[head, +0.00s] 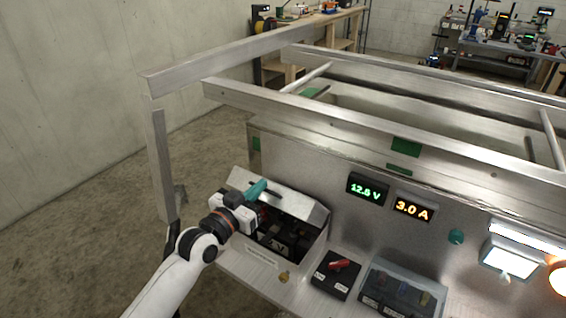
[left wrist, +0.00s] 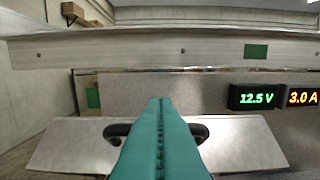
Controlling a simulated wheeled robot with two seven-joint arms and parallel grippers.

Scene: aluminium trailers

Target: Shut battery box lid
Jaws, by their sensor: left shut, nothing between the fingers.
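The battery box (head: 314,247) is a grey metal box standing on the ledge against the trailer's front panel. Its lid (head: 301,205) is raised at the back and the dark inside of the box shows. My left gripper (head: 256,189), with teal fingers, is shut and empty at the upper left part of the lid. Its fingertips (left wrist: 160,103) overlap the lid in the picture; I cannot tell whether they touch it. My right gripper is not in view.
Right of the box are a switch block with a red handle (head: 341,265) and a clear-covered fuse box (head: 402,288). A small brass knob (head: 284,277) sits in front. Voltage (head: 367,190) and current (head: 412,208) displays are on the panel. A metal frame rail (head: 350,122) runs above.

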